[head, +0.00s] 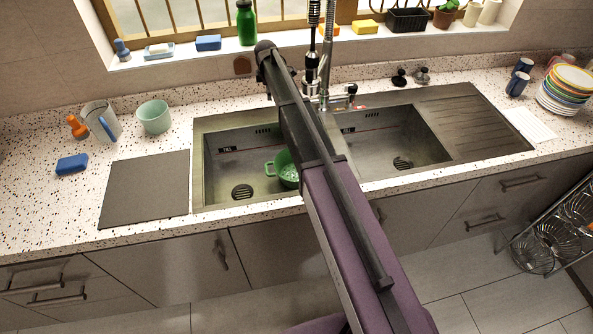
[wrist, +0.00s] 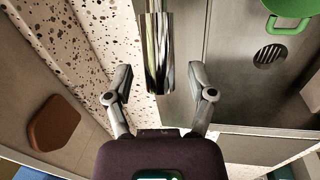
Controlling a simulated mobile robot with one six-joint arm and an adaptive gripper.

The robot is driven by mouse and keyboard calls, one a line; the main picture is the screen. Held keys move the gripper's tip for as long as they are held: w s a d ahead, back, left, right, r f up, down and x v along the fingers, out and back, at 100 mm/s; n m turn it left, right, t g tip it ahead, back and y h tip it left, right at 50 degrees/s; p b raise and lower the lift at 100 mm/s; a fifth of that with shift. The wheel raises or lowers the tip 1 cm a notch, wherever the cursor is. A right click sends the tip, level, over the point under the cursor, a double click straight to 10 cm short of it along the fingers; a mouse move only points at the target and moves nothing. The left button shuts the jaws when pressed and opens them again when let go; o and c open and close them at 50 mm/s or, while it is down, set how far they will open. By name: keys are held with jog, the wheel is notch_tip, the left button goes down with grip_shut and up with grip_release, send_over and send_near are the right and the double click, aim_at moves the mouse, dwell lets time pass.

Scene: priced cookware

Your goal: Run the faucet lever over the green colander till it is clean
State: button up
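The green colander (head: 284,169) sits in the left basin of the sink, partly hidden behind my arm. Its rim and handle show at the top right of the wrist view (wrist: 289,10), beside the drain. The chrome faucet (head: 325,62) stands behind the sink divider, close to the right of my arm. A small dark lever-like part with red (head: 352,90) is at its right. In the wrist view my gripper (wrist: 160,68) is open, with a chrome cylinder (wrist: 158,60) between and beyond its fingers. I see no contact. The head view mostly hides the gripper behind my arm.
A grey board (head: 146,188), blue sponge (head: 72,164), pitcher (head: 101,120) and mint pot (head: 154,116) are on the left counter. A brown block (head: 242,65) is at the back wall. The right basin (head: 395,140) looks empty. Stacked plates (head: 566,92) stand far right.

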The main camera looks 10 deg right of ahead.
dwell(0.4)
notch_tip(320, 180, up, 7)
jog(key=s+p, duration=0.1)
jog(key=p, duration=0.6)
jog(key=shift+s, duration=0.15)
dwell(0.6)
jog(key=s+d+f+m+b, duration=0.1)
jog(key=s+m, duration=0.4)
jog(key=s, duration=0.8)
jog(key=s+d+f+m+g+b, duration=0.1)
jog(key=s+m, duration=0.5)
jog(key=s, duration=0.7)
jog(key=s+d+f+m+g+b, duration=0.1)
jog(key=s+d+f+m+b, duration=0.2)
jog(key=s, duration=1.1)
jog(key=m, duration=0.3)
jog(key=shift+d+f, duration=0.2)
jog(key=shift+d, duration=0.2)
